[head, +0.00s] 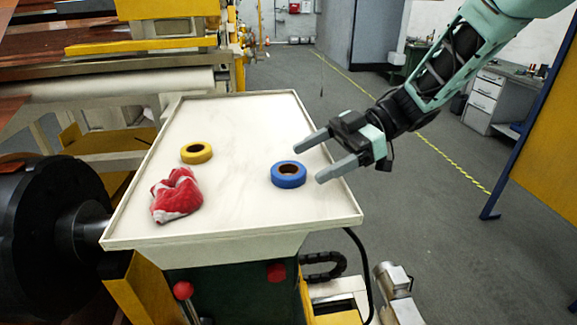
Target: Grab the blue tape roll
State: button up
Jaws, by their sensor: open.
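The blue tape roll (288,181) lies flat on the white tray-like table top, right of its middle, with its brown core hole facing up. My gripper (308,159) reaches in from the upper right. It is open and empty, its two grey fingers pointing left toward the roll. The fingertips look just right of and above the roll in the head view, apart from it. The exact height of the fingers over the table cannot be told.
A yellow tape roll (196,153) and a crumpled red and white cloth (176,196) lie on the left of the white table top (235,215), which has a low raised rim. Machinery with a black roller (40,235) stands at the left. Clear table surface surrounds the blue roll.

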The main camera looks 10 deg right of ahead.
aim_at(300, 166)
jog(key=p+x, duration=0.1)
jog(key=x, duration=0.2)
jog(key=shift+s+a, duration=0.1)
jog(key=shift+s, duration=0.05)
jog(key=shift+c, duration=0.3)
jog(key=c, duration=1)
